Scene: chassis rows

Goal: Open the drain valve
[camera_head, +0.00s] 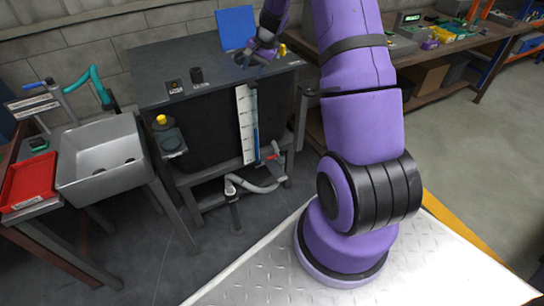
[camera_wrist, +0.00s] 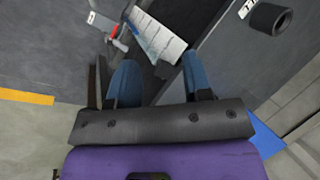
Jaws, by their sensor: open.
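The drain valve (camera_head: 272,157) sits low at the right front of the dark tank (camera_head: 205,125), with a small red handle and a grey pipe below it. The red handle also shows in the wrist view (camera_wrist: 119,45), up and left of the fingers. I cannot tell how far the handle is turned. My gripper (camera_head: 250,57) is above the tank's top near its back right, well above the valve and apart from it. In the wrist view my gripper (camera_wrist: 161,75) has two blue fingers set wide apart with nothing held between them.
A white level scale (camera_head: 246,125) runs down the tank front. A grey sink (camera_head: 103,160) and red tray (camera_head: 29,183) are at left. A workbench (camera_head: 440,42) is at right. A grey hose (camera_head: 255,186) lies below the tank.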

